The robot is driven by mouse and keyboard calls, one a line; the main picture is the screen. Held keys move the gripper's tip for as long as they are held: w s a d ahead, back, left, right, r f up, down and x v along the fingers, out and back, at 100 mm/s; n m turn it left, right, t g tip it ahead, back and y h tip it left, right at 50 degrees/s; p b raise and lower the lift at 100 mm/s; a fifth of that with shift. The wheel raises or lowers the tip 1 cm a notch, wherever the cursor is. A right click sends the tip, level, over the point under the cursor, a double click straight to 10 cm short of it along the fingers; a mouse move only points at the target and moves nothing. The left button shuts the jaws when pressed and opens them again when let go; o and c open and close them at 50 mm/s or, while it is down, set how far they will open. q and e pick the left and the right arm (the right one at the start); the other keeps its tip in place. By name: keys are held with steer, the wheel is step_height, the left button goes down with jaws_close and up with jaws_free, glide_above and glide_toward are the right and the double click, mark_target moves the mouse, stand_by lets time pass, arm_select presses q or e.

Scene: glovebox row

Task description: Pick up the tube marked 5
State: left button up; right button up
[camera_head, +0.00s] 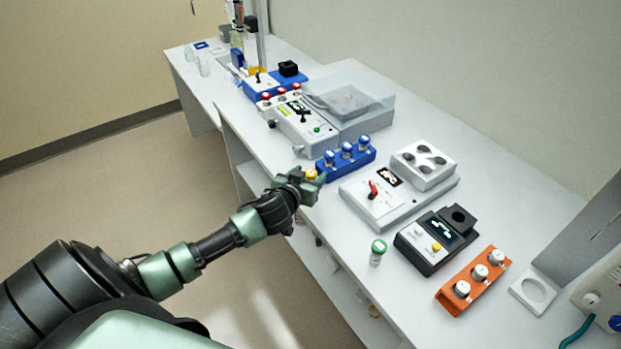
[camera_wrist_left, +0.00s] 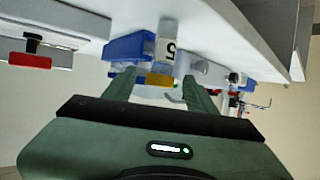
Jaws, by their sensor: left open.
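The tube marked 5 (camera_wrist_left: 168,48) has a white label with a dark 5 and a yellow cap. In the left wrist view, which looks upside down, it is close to the blue rack (camera_wrist_left: 130,47). In the head view only its yellow cap (camera_head: 311,174) shows clearly, at the near left end of the blue rack (camera_head: 346,164). My left gripper (camera_head: 308,184) is open there, with its fingers (camera_wrist_left: 160,90) on either side of the yellow cap. Contact with the tube cannot be told. My right gripper is not in view.
The blue rack holds several blue-capped tubes. A grey device with a red lever (camera_head: 374,192) stands to its right. A green-capped tube (camera_head: 377,252) stands alone near the bench front. An orange rack (camera_head: 472,282) and a black device (camera_head: 436,240) are further right.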

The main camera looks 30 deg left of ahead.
arm_select(q)
steer(key=shift+w+a+f, duration=0.1)
steer(key=shift+w+f, duration=0.15)
steer(key=shift+w, duration=0.3)
jaws_close()
steer(key=shift+r, duration=0.1)
